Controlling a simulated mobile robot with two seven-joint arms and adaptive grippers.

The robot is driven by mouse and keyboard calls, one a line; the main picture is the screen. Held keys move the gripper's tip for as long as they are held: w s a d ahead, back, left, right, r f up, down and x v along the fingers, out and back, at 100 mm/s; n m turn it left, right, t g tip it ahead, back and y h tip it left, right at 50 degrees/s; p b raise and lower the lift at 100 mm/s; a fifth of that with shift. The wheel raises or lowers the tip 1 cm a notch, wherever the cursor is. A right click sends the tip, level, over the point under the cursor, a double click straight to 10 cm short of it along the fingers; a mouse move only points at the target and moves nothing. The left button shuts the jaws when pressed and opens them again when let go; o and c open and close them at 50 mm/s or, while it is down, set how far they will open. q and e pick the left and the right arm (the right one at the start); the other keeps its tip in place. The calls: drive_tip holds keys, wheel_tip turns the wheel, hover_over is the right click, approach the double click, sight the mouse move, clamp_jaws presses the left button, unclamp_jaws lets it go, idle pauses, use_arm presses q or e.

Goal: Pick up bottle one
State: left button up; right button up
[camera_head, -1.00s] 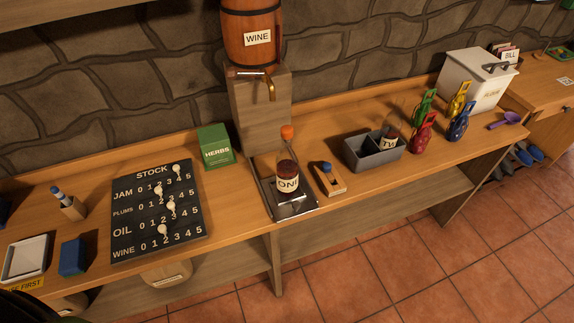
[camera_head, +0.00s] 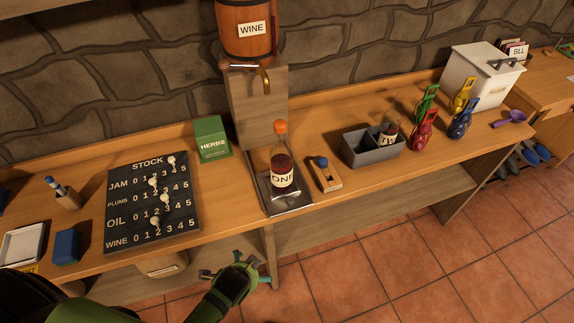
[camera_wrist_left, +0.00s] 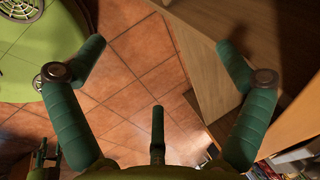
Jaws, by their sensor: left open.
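Bottle one (camera_head: 282,172) stands upright on a dark metal tray (camera_head: 290,206) on the counter, below the wine barrel's tap. It is clear glass with dark red contents, an orange cap and a label reading "ONE". My left gripper (camera_head: 238,268) is in front of the counter's front edge, lower than the bottle and apart from it. In the left wrist view its green fingers (camera_wrist_left: 158,75) are spread wide and empty, over floor tiles and the counter's side. The bottle is not in the wrist view. My right gripper is not in view.
A wooden block with a blue knob (camera_head: 325,174) stands close right of the tray. A grey divided bin (camera_head: 362,154) holds another bottle (camera_head: 388,134). The herbs box (camera_head: 212,139) and stock board (camera_head: 152,203) lie to the left. The barrel (camera_head: 246,30) overhangs behind.

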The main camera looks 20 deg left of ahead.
sight(276, 162)
use_arm(q)
drive_tip(key=w+d+r+m+t+y, duration=0.1)
drive_tip(key=w+r+m+t, duration=0.1)
drive_tip(key=w+r+m, duration=0.3)
drive_tip(key=w+d+r+m+t, duration=0.2)
drive_tip(key=w+r+m, duration=0.4)
drive_tip(key=r+m, duration=0.4)
drive_tip(key=w+d+r+m+t+y, duration=0.1)
drive_tip(key=w+r+m+t, duration=0.3)
drive_tip(key=r, duration=0.5)
drive_tip(key=shift+w+d+m+y, duration=0.15)
drive_tip(key=shift+w+m+y, duration=0.15)
drive_tip(key=shift+w+m, duration=1.2)
drive_tip(key=shift+m, duration=0.3)
drive_tip(key=x, duration=0.4)
drive_tip(key=p+x, duration=0.1)
drive_tip(key=x, duration=0.1)
drive_tip(key=shift+w+a+f, duration=0.1)
drive_tip(key=shift+w+a, duration=0.1)
drive_tip(key=shift+a, duration=0.15)
drive_tip(key=c, duration=1.6)
